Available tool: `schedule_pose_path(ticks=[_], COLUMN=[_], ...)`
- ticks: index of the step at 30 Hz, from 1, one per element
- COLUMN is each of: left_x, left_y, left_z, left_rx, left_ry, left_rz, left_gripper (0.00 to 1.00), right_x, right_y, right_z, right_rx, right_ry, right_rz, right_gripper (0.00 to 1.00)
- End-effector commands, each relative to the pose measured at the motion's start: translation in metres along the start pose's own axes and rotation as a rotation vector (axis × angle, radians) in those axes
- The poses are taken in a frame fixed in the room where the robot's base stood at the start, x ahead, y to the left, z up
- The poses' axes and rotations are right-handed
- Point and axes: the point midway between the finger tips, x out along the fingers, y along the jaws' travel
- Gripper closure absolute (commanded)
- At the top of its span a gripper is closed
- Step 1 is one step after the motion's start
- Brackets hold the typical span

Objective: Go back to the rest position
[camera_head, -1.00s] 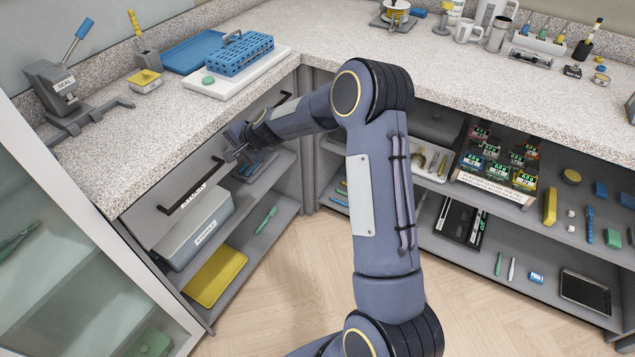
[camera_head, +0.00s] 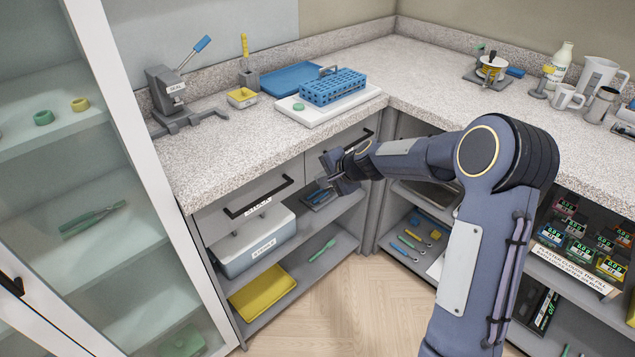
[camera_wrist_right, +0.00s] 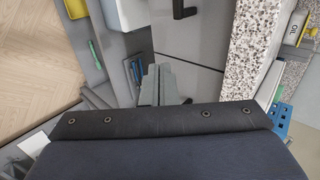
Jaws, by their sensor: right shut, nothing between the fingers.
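My right arm comes in from the lower right in the head view. Its gripper (camera_head: 334,168) is in front of the drawer fronts under the left counter, beside a black drawer handle (camera_head: 258,197). The gripper is shut and empty. In the right wrist view its closed fingers (camera_wrist_right: 160,84) point toward the grey drawer front and the shelf, with nothing between them. I cannot tell the exact gap between the fingers and the drawer front. My left gripper is not in view.
The counter edge (camera_head: 235,160) runs just above the gripper. Below, an open shelf holds a grey lidded box (camera_head: 254,247) and a yellow tray (camera_head: 262,291). A glass-door cabinet (camera_head: 75,200) stands at left. Bare floor (camera_head: 345,310) lies below the gripper.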

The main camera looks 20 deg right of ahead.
Motion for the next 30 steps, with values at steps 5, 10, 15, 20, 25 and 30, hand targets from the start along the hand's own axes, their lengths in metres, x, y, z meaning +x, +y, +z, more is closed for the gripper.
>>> schedule_pose_path(ticks=[5, 10, 15, 20, 25, 30], left_x=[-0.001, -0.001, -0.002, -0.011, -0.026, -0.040], left_y=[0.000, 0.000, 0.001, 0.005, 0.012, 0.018], left_z=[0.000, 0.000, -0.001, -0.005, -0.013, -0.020], left_rx=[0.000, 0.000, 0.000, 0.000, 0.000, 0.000], left_ry=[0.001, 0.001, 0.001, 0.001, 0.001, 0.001], left_rz=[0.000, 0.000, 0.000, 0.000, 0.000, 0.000], left_gripper=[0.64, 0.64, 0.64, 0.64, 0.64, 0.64], right_x=[-0.032, -0.044, -0.051, -0.102, -0.198, -0.277], right_y=[-0.001, 0.000, -0.002, -0.014, -0.007, 0.033], right_z=[-0.001, 0.000, 0.002, 0.027, 0.086, 0.144], right_rx=[0.000, 0.000, -0.010, -0.125, -0.375, -0.636], right_ry=[0.003, 0.001, -0.001, -0.034, -0.101, -0.155], right_rz=[-0.002, -0.001, -0.002, -0.005, 0.016, 0.058], right_gripper=[1.00, 1.00, 1.00, 1.00, 1.00, 1.00])
